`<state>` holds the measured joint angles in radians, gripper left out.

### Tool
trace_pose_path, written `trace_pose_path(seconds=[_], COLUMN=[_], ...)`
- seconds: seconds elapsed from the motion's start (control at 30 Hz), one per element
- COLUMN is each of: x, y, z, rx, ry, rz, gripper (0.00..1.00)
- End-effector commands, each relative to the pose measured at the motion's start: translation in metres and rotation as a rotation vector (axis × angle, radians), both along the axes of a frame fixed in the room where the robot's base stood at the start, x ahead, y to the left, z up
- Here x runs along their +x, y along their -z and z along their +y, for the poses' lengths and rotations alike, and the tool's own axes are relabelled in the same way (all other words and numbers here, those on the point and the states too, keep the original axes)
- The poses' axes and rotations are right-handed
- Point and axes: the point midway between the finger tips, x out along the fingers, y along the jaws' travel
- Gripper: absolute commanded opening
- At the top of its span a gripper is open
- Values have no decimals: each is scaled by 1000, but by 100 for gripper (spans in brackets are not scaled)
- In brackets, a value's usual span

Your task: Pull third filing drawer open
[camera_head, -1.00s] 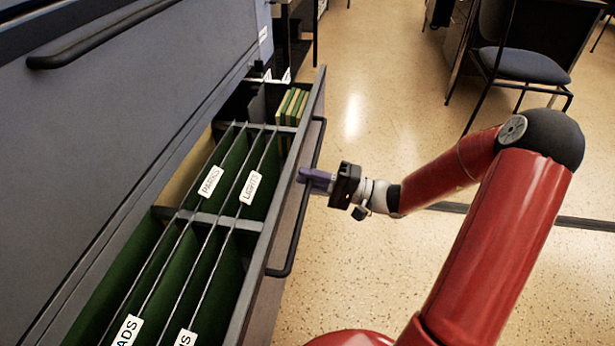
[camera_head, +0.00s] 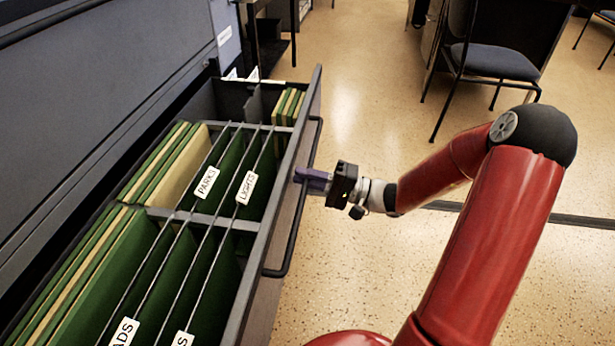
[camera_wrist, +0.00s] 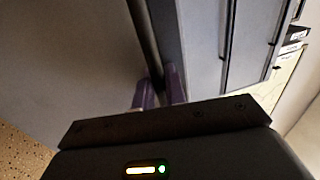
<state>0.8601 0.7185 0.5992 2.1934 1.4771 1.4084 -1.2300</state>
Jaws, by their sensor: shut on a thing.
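The filing drawer (camera_head: 259,258) stands pulled out from the grey cabinet (camera_head: 75,95), with green hanging folders (camera_head: 190,255) and label tabs inside. Its dark bar handle (camera_head: 294,215) runs along the front. My gripper (camera_head: 303,177) is at the handle from the outside, its purple fingers shut on the bar. In the wrist view the purple fingers (camera_wrist: 158,92) close on the dark bar beside the drawer front. The fingertips' exact contact is partly hidden by the gripper body.
Two chairs, one with a blue seat (camera_head: 494,62), and desks stand at the back right. The speckled floor (camera_head: 360,110) between them and the drawer is clear. A dark strip (camera_head: 540,214) crosses the floor behind my arm.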

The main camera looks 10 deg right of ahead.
Motion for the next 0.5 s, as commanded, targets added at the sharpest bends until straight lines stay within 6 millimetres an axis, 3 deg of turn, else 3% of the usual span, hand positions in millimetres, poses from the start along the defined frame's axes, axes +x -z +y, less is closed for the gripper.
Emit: trace_pose_path(seconds=[0.47,0.5], x=[-1,-1], y=[2,2], z=[0,0], rx=[-3,-3], ry=[-1,-1], rz=[4,4], gripper=[0,18])
